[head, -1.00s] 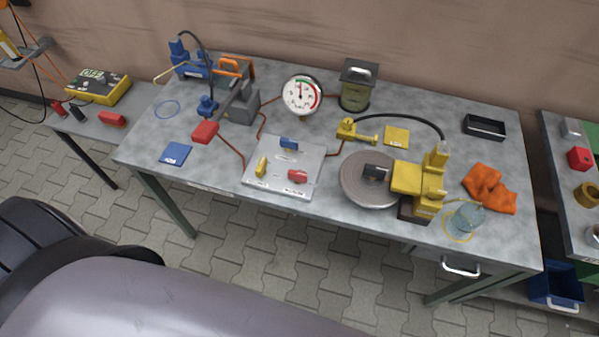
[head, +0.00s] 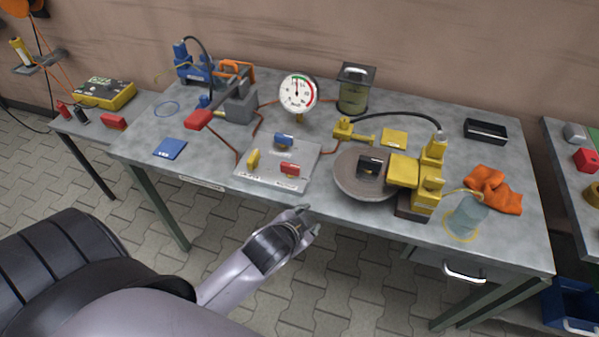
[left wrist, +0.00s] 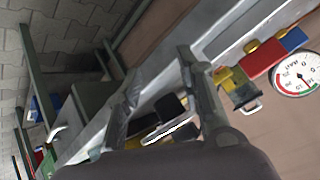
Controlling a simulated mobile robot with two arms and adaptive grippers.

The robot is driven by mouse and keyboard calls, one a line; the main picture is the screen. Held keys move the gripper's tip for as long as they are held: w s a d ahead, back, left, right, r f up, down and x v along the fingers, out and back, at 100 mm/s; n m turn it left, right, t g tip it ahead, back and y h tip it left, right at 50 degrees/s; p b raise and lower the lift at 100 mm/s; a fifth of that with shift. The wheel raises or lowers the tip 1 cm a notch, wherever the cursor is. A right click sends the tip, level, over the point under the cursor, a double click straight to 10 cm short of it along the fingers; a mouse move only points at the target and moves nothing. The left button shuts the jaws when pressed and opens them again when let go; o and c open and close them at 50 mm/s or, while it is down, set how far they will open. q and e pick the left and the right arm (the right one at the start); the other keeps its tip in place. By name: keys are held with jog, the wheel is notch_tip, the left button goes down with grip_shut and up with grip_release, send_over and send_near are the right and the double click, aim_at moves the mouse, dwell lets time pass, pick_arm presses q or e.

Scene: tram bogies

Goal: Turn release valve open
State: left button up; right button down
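A grey valve plate (head: 277,164) lies on the workbench with a blue handle (head: 284,140), a yellow handle (head: 253,158) and a red handle (head: 290,170). Its labels are too small to read, so I cannot tell which handle is the release valve. My left gripper (head: 308,218) is in front of the bench's front edge, below and right of the plate in the head view, touching nothing. My right gripper is not in view.
A round gauge (head: 298,93) stands behind the plate. A hand pump with a red lever grip (head: 198,119) is at left. A grey disc (head: 350,182) and yellow press (head: 417,175) stand close right of the plate. The bench's front edge (head: 225,188) lies before the plate.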

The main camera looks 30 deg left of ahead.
pick_arm(q)
jog(key=w+d+r+m+t+h, duration=0.25)
jog(key=w+r+m+t, duration=0.35)
jog(key=r, duration=0.4)
jog(key=w+d+r+m+t+h, duration=0.2)
jog(key=w+d+r+m+t, duration=0.1)
jog(key=w+r, duration=0.6)
jog(key=s+d+r+m+g+h, duration=0.3)
jog(key=d+r+m+h, duration=0.8)
jog(key=m, duration=0.5)
jog(key=m+g+y+b, duration=0.1)
jog(key=m+g+y, duration=1.45)
jog(key=m, duration=0.55)
send_near(290, 165)
jog(key=shift+h, duration=0.4)
jog(key=f, duration=0.3)
jog(key=f+p, duration=0.1)
jog(key=f, duration=0.5)
jog(key=shift+w+a, duration=0.1)
jog(key=shift+a, duration=0.25)
jog(key=shift+c, duration=0.4)
